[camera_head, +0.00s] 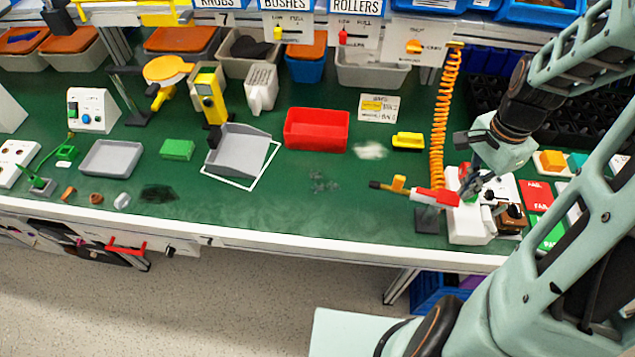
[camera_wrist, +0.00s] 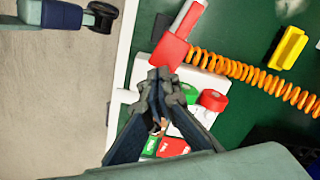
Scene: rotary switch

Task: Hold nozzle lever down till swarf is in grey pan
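The air nozzle has a red body (camera_head: 435,197) and a dark barrel pointing left, with an orange piece (camera_head: 398,183) on top. In the wrist view its red body (camera_wrist: 172,51) lies just beyond my fingertips. My gripper (camera_head: 469,190) is low over the white control box, at the nozzle's right end. In the wrist view my gripper (camera_wrist: 160,76) has its fingertips together, with nothing clearly held. I cannot tell whether they touch the nozzle. The grey pan (camera_head: 237,150) sits left of centre, over a white outline. Dark specks of swarf (camera_head: 324,183) lie on the green bench, right of the pan.
An orange coiled hose (camera_head: 443,115) hangs behind the nozzle. The white control box (camera_head: 465,225) stands beneath my gripper. A red tray (camera_head: 316,130), a white powdery patch (camera_head: 370,150) and a yellow block (camera_head: 408,141) are behind the swarf. The bench between pan and nozzle is mostly clear.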

